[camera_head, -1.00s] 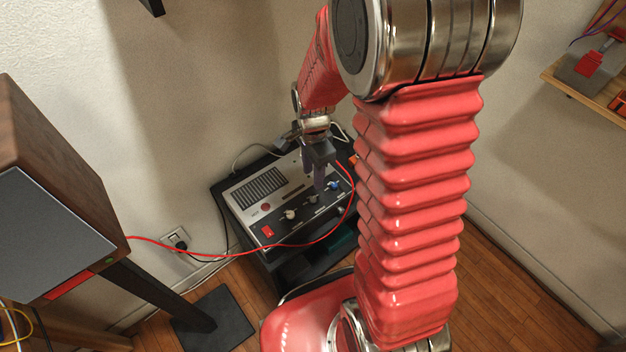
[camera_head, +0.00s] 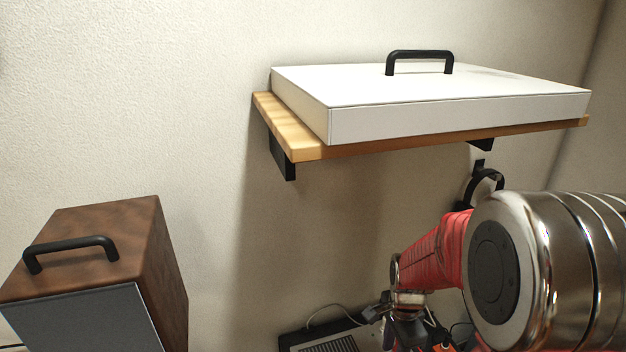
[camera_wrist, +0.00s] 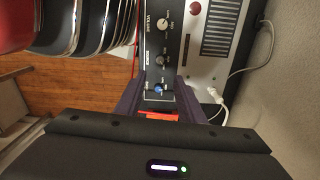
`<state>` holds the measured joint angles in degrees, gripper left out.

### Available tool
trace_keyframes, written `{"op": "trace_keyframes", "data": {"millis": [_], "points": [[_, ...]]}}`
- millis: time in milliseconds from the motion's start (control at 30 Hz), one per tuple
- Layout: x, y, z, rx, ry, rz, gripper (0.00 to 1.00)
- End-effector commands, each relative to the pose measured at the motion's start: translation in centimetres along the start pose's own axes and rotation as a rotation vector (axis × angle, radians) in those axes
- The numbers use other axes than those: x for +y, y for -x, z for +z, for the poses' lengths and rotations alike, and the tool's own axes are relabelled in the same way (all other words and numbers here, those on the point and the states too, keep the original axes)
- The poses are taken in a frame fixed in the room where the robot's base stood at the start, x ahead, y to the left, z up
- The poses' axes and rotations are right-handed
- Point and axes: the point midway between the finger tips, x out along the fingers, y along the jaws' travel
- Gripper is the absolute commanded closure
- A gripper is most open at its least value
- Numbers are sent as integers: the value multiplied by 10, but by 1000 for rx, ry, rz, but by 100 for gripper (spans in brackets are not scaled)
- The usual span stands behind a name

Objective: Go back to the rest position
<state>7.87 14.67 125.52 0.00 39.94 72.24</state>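My gripper (camera_head: 412,338) shows low in the head view, at the end of my red arm, and its lower part is cut off by the frame's edge. In the wrist view its two dark purple fingers (camera_wrist: 160,98) stand apart with nothing held between them. Beyond the gap is the front panel of a grey and black amplifier-like box (camera_wrist: 178,30), with a blue-lit knob (camera_wrist: 158,88) seen between the fingers. I cannot tell how far the fingertips are from the panel. In the head view only the top of this box (camera_head: 295,340) shows.
A wooden wall shelf (camera_head: 300,140) carries a flat white case (camera_head: 400,118) with a black handle, above and behind my arm. A brown wooden speaker-like box (camera_head: 130,225) with a black handle stands at left. A red thing (camera_wrist: 158,115) lies near the fingers. Bare wall lies between.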

Motion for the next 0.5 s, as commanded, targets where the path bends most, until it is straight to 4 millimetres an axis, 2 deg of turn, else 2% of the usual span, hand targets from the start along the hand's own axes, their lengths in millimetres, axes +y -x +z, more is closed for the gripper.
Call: {"op": "trace_keyframes", "data": {"millis": [267,367,500], "points": [[20,-3,6,-23,291,48,65],[28,4,10,-29,412,51,65],[41,24,16,-25,594,36,65]]}}
